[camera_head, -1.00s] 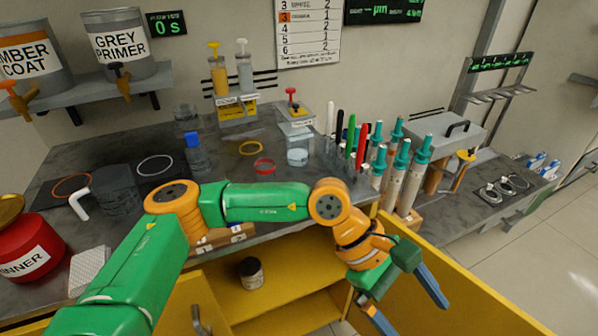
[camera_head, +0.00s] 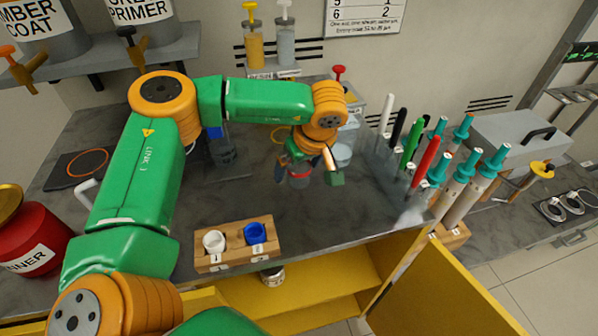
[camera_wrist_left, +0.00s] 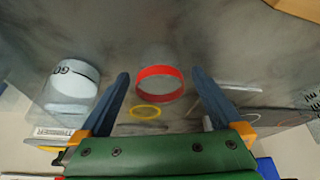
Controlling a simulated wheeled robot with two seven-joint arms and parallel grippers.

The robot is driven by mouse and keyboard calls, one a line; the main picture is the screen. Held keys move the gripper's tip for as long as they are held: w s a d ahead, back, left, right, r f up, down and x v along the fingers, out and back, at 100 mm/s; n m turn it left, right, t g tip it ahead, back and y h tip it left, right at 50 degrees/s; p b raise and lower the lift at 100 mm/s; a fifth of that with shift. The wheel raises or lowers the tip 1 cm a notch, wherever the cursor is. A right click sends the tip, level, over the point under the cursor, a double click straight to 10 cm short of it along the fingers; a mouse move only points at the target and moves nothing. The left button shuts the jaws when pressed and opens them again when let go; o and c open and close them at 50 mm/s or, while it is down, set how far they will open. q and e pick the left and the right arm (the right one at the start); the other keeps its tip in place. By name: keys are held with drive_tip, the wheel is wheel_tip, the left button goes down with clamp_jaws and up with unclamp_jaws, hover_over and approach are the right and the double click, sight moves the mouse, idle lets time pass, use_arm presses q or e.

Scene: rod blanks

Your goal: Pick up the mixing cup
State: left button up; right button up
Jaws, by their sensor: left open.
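A red band (camera_head: 299,179) stands on the grey bench; it looks like part of a see-through mixing cup, whose walls are too faint to tell clearly. It also shows in the left wrist view as a red band (camera_wrist_left: 160,97). My left gripper (camera_head: 308,174) is open above the bench at this band. In the left wrist view its two fingers (camera_wrist_left: 160,76) appear on either side of the band, with gaps on both sides. My arm partly hides the spot in the head view. My right gripper is out of view.
A pale clear cup (camera_head: 342,156) stands close by, right of the gripper; it shows in the left wrist view (camera_wrist_left: 72,82). A yellow ring (camera_wrist_left: 146,113) lies near. A wooden holder (camera_head: 238,257) with a white and a blue cup stands at the front edge. Pens (camera_head: 411,145) stand right.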

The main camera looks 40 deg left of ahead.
use_arm(q)
drive_tip(key=shift+s+d+r, duration=0.1)
drive_tip(key=c, duration=1.4)
